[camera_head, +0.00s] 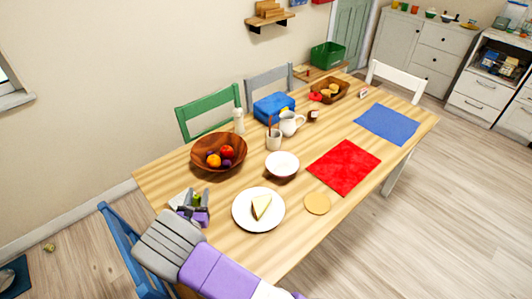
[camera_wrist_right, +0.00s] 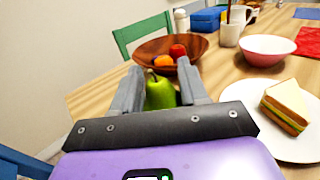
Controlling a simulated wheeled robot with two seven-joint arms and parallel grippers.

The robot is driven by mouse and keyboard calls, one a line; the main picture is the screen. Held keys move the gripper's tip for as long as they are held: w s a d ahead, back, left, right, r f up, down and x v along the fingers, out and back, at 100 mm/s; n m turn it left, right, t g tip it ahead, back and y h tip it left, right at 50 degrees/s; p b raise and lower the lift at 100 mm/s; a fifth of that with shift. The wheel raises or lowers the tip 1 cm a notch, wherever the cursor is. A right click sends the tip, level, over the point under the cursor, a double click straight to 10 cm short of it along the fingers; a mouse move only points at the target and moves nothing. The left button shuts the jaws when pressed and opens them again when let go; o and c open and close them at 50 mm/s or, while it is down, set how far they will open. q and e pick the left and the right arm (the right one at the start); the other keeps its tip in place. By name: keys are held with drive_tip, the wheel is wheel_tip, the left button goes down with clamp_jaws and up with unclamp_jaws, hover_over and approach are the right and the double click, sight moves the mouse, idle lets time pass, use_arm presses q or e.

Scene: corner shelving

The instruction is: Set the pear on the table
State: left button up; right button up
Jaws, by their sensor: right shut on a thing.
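The green pear (camera_wrist_right: 160,97) is between the two fingers of my right gripper (camera_wrist_right: 161,84) in the right wrist view. The fingers are shut on it, and its stem end points up. In the head view my right gripper (camera_head: 192,208) is over the near left end of the wooden table (camera_head: 158,180), and only a bit of green shows there. I cannot tell whether the pear touches the table. My left gripper is in neither view.
A wooden bowl with fruit (camera_head: 218,165) stands just behind the gripper. A blue chair (camera_head: 118,245) is at the left. Bare wood lies between bowl and plate.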

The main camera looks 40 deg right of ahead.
drive_tip(key=shift+s+f, duration=0.2)
drive_tip(key=shift+f, duration=0.05)
wheel_tip(320, 180, down, 10)
drive_tip(key=b, duration=0.3)
drive_tip(key=shift+r, duration=0.3)
drive_tip(key=o, duration=1.1)
drive_tip(key=shift+r, duration=0.1)
drive_tip(key=p+v, duration=0.1)
drive_tip(key=v, duration=1.1)
drive_tip(key=shift+p, duration=0.3)
